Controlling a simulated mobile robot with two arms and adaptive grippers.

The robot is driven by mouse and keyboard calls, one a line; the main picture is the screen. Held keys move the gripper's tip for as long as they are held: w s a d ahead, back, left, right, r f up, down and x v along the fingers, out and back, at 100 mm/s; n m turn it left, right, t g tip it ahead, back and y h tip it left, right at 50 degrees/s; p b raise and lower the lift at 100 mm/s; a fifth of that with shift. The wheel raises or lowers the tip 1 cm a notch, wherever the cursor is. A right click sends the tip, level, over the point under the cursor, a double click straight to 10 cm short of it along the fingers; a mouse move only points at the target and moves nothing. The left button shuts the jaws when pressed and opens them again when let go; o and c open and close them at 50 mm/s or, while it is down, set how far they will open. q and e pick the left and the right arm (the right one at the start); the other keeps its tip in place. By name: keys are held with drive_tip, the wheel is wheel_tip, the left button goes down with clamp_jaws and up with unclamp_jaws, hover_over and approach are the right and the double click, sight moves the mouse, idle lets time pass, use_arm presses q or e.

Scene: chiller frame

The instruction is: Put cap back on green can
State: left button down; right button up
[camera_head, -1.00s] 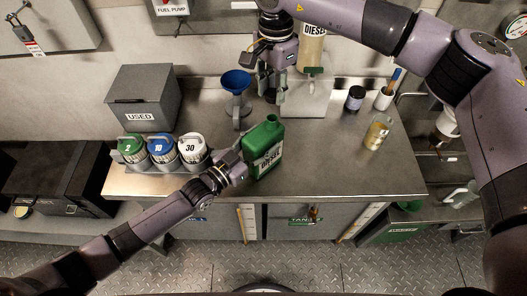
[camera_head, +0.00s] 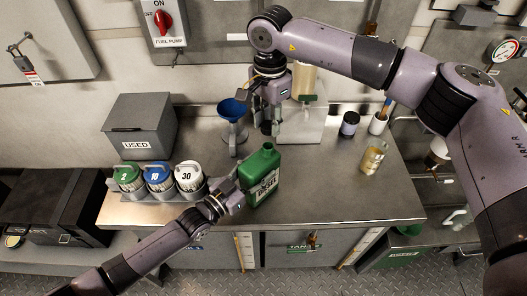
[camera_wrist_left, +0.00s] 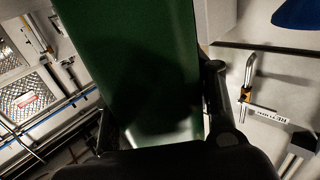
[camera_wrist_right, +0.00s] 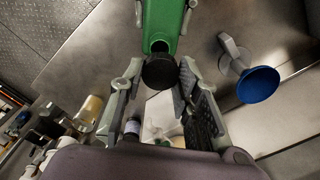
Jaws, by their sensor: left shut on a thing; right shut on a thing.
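The green can (camera_head: 263,176) stands upright at the front of the steel bench. My left gripper (camera_head: 235,191) is shut on it from the left side; in the left wrist view the can's green wall (camera_wrist_left: 135,70) fills the space between the fingers. My right gripper (camera_head: 268,124) is above the can, pointing down. In the right wrist view, a round black cap (camera_wrist_right: 160,72) is between its fingertips, right by the can's neck (camera_wrist_right: 161,42). The exact gap between cap and mouth is hard to tell.
A blue funnel (camera_head: 233,109) stands just left of my right gripper. The numbered 2, 10 and 30 containers (camera_head: 157,178) sit in a rack left of the can. A grey USED box (camera_head: 140,128) is behind them. A jar (camera_head: 372,157) stands on the right; the bench between is clear.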

drive_tip(key=shift+f, duration=1.85)
drive_tip(key=shift+f, duration=0.15)
drive_tip(key=shift+f, duration=0.75)
drive_tip(key=shift+f, duration=0.6)
